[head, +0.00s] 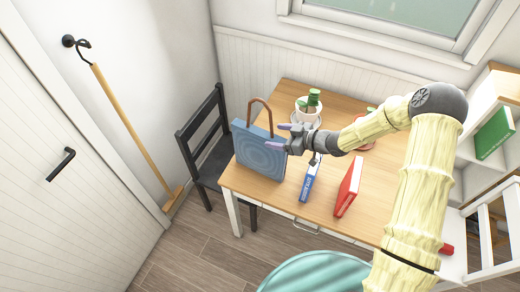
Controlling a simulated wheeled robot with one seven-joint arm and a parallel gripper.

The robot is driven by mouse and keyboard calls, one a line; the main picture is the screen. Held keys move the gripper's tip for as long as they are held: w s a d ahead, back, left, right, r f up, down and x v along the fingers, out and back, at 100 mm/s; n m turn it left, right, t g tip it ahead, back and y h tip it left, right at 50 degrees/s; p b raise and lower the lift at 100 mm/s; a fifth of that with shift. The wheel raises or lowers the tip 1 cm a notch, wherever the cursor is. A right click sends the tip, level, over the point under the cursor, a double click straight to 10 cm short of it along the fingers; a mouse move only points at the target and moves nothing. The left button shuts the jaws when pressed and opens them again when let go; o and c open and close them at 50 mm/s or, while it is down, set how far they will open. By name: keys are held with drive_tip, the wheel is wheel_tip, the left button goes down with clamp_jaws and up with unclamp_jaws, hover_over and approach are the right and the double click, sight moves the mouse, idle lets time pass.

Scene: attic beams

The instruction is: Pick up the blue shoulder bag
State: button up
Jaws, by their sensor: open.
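The blue shoulder bag (258,152) stands upright near the left edge of the wooden table (332,216) in the head view. It has a ring pattern on its face and a brown strap handle (261,103) arching above it. My gripper (280,137) is open, with its purple-tipped fingers pointing left, level with the bag's upper right part. The fingers overlap the bag's right edge in the picture. I cannot tell whether they touch it. No bag part is clearly held.
A potted cactus (308,108) stands behind my gripper. A blue book (309,181) and a red book (347,188) stand on the table to the right of the bag. A dark chair (197,129) is at the left, a teal round seat (315,274) in front.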

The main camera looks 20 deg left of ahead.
sight(267, 135)
drive_tip(key=shift+a+f, duration=0.1)
drive_tip(key=shift+a, duration=0.25)
drive_tip(key=shift+s, duration=0.1)
drive_tip(key=shift+w+a+f+p, duration=0.15)
drive_tip(key=shift+w+a+p, duration=0.1)
drive_tip(key=shift+a+p, duration=0.3)
drive_tip(key=p+x, duration=0.1)
drive_tip(key=x, duration=0.2)
drive_tip(key=shift+w+a+p, duration=0.1)
drive_tip(key=shift+w+p, duration=0.05)
drive_tip(key=shift+p, duration=0.25)
drive_tip(key=shift+a+f, duration=0.2)
drive_tip(key=shift+f, duration=0.05)
drive_tip(key=shift+a, duration=0.1)
